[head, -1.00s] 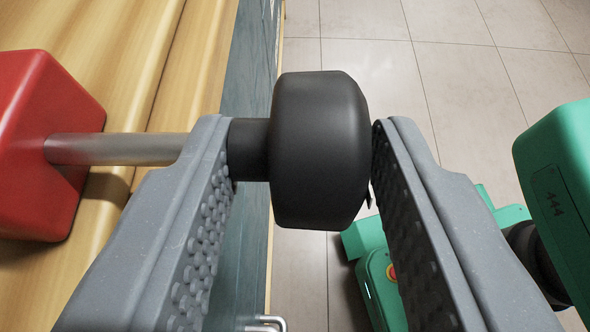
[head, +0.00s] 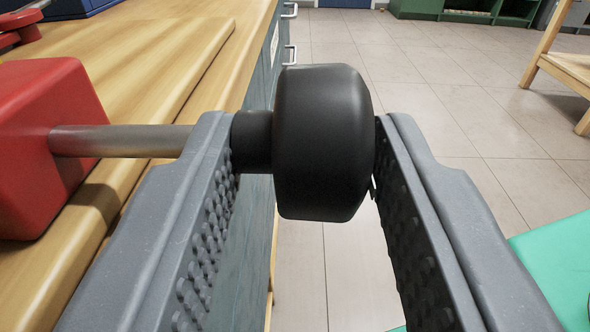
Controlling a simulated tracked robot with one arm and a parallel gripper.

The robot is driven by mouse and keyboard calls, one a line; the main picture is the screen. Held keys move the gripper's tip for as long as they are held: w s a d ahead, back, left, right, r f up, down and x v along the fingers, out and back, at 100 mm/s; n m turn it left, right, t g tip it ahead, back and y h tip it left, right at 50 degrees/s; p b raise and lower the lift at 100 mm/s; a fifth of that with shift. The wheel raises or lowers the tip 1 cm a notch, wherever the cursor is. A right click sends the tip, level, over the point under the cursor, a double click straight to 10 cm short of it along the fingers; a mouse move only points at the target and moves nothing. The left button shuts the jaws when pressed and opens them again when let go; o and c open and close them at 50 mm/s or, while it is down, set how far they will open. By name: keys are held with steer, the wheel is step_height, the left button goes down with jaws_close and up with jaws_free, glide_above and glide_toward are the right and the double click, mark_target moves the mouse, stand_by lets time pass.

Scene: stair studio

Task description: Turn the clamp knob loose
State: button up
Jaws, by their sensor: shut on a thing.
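The black clamp knob (head: 322,142) sits at the end of a metal rod (head: 120,141) that comes out of a red block (head: 45,145) on the left. My gripper (head: 305,150) is shut on the knob. Its left finger lies against the knob's narrow neck side and its right finger against the knob's outer end face. The rod passes behind the left finger, so part of it is hidden.
The red block is at a wooden bench (head: 150,60) with grey-blue drawer fronts and metal handles (head: 290,54). Tiled floor (head: 430,110) lies open to the right. A wooden stand (head: 560,65) is at the upper right and a green surface (head: 560,265) at the lower right.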

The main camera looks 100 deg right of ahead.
steer(key=shift+s, duration=0.15)
steer(key=o, duration=0.7)
steer(key=shift+s+a, duration=0.1)
steer(key=shift+w+a, duration=0.3)
steer(key=shift+a, duration=0.05)
steer(key=p+v, duration=1.2)
steer(key=p, duration=0.4)
steer(key=shift+a+r, duration=0.2)
steer(key=shift+a, duration=0.15)
